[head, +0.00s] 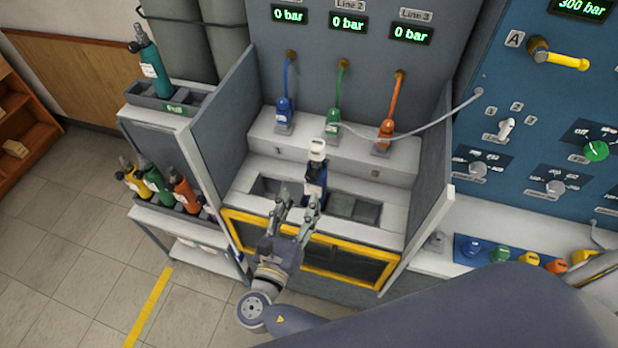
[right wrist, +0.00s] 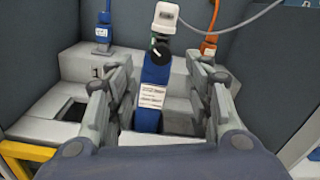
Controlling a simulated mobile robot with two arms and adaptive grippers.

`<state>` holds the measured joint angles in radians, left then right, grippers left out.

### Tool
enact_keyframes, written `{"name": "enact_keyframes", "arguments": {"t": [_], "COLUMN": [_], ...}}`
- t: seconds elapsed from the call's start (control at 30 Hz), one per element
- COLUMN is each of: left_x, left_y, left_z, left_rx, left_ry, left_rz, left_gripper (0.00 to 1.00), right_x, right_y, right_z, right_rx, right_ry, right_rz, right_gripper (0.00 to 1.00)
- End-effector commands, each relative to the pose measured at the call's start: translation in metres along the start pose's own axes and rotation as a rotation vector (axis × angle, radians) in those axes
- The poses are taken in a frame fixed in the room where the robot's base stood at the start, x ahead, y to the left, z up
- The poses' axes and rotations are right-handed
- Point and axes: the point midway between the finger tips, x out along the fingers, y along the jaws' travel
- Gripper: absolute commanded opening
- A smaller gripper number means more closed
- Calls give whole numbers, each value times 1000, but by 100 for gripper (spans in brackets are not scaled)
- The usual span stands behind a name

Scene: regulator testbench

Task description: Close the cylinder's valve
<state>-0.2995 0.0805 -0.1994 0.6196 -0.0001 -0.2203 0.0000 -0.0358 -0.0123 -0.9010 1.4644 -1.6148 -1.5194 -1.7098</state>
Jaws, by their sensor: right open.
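A blue cylinder (head: 315,188) with a white label stands upright in a recessed well of the bench. It also shows in the right wrist view (right wrist: 154,72). A white head (head: 317,150) tops it, and a small black knob (right wrist: 160,50) sits on its neck. My right gripper (head: 297,207) is open in front of the cylinder. In the right wrist view its fingers (right wrist: 163,85) are spread to the left and right of the cylinder, with gaps visible on both sides. The cylinder's base is hidden. My left gripper is not in view.
Grey side walls (head: 428,170) flank the bench. A rack (head: 165,215) of small cylinders stands at left. A control panel (head: 530,120) is at right.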

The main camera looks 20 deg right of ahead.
Motion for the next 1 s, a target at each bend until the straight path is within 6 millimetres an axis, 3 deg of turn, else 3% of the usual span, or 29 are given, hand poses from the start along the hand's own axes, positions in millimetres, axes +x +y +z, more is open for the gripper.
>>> {"name": "enact_keyframes", "arguments": {"t": [0.1, 0.33, 0.5, 0.77, 0.8, 1.0], "left_x": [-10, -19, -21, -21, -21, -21], "left_y": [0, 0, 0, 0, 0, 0], "left_z": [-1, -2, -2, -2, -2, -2], "left_rx": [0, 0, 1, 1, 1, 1], "left_ry": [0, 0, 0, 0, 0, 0], "left_rz": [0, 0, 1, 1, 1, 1], "left_gripper": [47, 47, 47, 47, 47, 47], "right_x": [26, 62, 73, 74, 74, 74], "right_y": [-2, -1, -1, -1, -1, -1], "right_z": [4, 1, 0, -1, -1, -1], "right_rx": [-1, -1, 1, 2, 2, 2], "right_ry": [-2, 0, 2, 3, 3, 3], "right_rz": [-3, -2, 0, -1, -1, -1], "right_gripper": [47, 47, 47, 47, 45, 2]}}
